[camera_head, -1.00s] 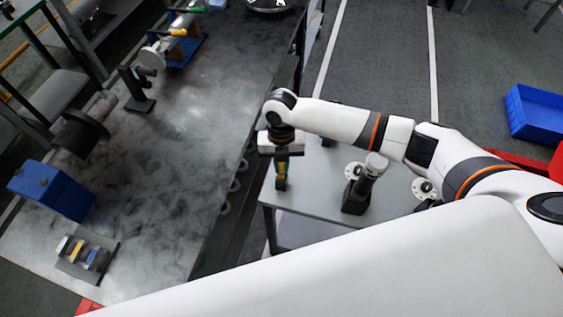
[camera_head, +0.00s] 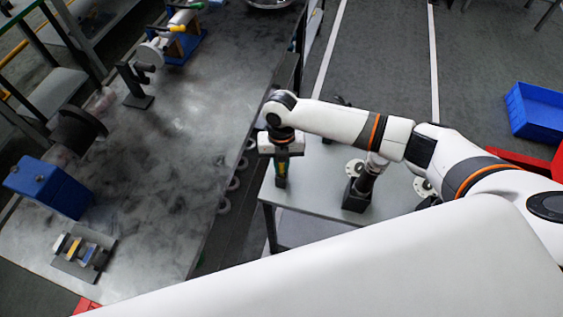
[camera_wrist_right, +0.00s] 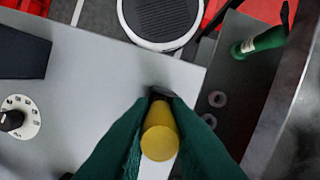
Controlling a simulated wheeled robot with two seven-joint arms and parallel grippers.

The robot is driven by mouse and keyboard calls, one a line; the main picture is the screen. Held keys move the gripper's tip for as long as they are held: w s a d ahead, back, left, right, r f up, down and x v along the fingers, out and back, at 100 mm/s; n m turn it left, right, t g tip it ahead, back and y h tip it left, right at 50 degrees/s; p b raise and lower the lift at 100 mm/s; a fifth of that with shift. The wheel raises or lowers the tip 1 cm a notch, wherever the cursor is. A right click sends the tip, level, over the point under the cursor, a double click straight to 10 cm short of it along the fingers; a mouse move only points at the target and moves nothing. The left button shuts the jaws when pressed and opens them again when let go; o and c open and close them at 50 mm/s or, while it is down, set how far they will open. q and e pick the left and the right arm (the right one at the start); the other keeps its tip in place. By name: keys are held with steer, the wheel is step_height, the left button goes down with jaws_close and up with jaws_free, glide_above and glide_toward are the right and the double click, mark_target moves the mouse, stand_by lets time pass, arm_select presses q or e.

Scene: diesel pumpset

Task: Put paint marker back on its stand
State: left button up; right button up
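In the right wrist view, the yellow paint marker (camera_wrist_right: 160,138) is seen nearly end-on between the green fingers of my right gripper (camera_wrist_right: 160,125). The fingers press on it from both sides. A small dark piece (camera_wrist_right: 161,93) shows at its far end; I cannot tell whether it is part of the marker or a separate support. In the head view, my right gripper (camera_head: 281,172) points down over the left edge of the small grey table (camera_head: 315,190). The marker is mostly hidden there by the fingers. I cannot clearly make out its stand. My left gripper is out of view.
A black block (camera_head: 356,195) and pale round flanges (camera_head: 423,187) stand on the small table. A gap separates it from the large metal table (camera_head: 150,190), which bears a blue box (camera_head: 48,186) and a small rack (camera_head: 86,256). A blue crate (camera_head: 537,111) lies at right.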

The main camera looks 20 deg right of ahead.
steer(key=o, duration=0.5)
steer(key=r, duration=0.4)
steer(key=w+r+b, duration=0.1)
steer(key=r, duration=0.3)
steer(key=w+r+b, duration=0.1)
steer(key=r, duration=0.2)
steer(key=shift+d+r, duration=0.25)
steer(key=shift+r, duration=0.15)
